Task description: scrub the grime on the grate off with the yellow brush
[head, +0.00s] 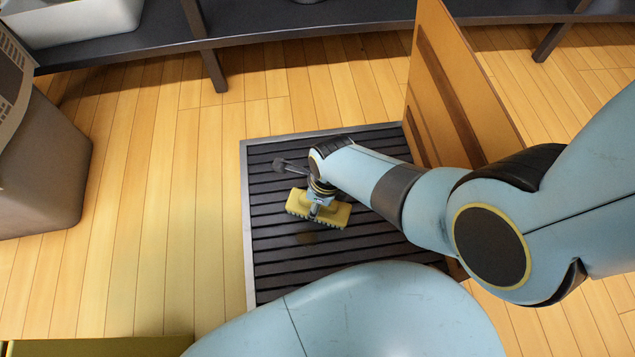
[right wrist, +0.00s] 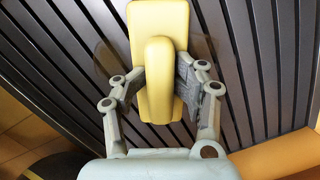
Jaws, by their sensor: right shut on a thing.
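The yellow brush (head: 330,212) is over the dark slatted grate (head: 275,240), bristles down, in the head view. My right gripper (right wrist: 158,75) is shut on the brush's handle in the right wrist view, with one finger on each side of it. The grate lies at floor level inside a light metal frame. A faint brownish patch (right wrist: 104,58) shows left of the brush in the right wrist view. Whether the bristles touch the slats is unclear. My left gripper is not in view.
A wooden panel (head: 465,95) stands upright at the grate's right edge, close to my right arm. A dark low shelf (head: 270,22) runs along the back. A brown bin (head: 40,165) stands at left. The wooden floor (head: 165,190) between bin and grate is clear.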

